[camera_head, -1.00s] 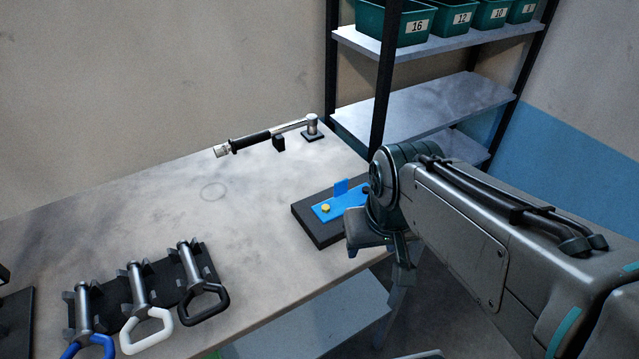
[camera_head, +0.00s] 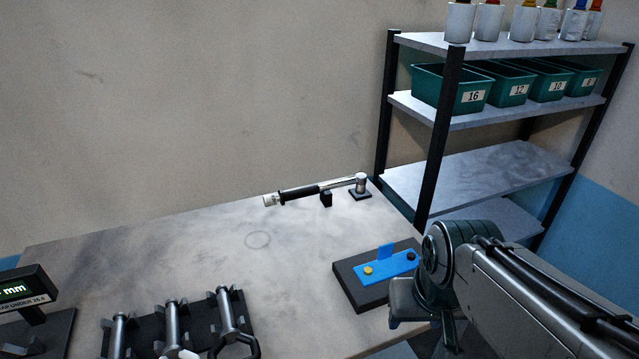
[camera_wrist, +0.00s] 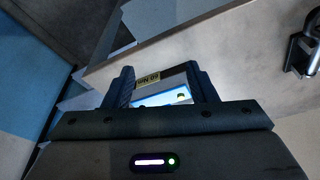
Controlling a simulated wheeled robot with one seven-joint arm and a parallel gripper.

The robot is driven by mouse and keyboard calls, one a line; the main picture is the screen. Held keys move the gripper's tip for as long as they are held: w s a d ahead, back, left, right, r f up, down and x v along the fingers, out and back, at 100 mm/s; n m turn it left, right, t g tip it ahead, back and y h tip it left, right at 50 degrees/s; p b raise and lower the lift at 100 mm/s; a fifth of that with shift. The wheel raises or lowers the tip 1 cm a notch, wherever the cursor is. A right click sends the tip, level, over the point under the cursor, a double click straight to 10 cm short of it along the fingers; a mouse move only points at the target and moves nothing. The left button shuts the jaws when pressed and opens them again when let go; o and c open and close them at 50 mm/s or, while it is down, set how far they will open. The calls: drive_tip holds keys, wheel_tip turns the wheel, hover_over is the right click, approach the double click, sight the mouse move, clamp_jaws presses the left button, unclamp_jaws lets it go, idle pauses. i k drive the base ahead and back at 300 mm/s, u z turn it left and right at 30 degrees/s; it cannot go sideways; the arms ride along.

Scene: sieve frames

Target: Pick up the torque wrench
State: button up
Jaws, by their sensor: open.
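The torque wrench (camera_head: 318,189) lies near the back edge of the table. It has a black grip, a silver end at the left and a silver head at the right. It rests on a small black support and a square black base. My gripper (camera_wrist: 162,80) is open in the wrist view, over the table's front right side and well apart from the wrench. A labelled edge and part of a blue plate show between its fingers. In the head view my arm hides most of the gripper. A grey fitting on a dark base shows at the wrist view's right edge, possibly the wrench's head.
A black block (camera_head: 352,287) with a blue plate (camera_head: 384,271) sits beside my arm. Shelving (camera_head: 450,115) stands behind right. The table (camera_head: 300,245) is clear mid-surface.

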sight(361, 178)
drive_tip(key=u, duration=0.05)
drive_tip(key=k, duration=0.5)
drive_tip(key=z, duration=0.95)
drive_tip(key=i, duration=0.9)
drive_tip(key=u, duration=1.65)
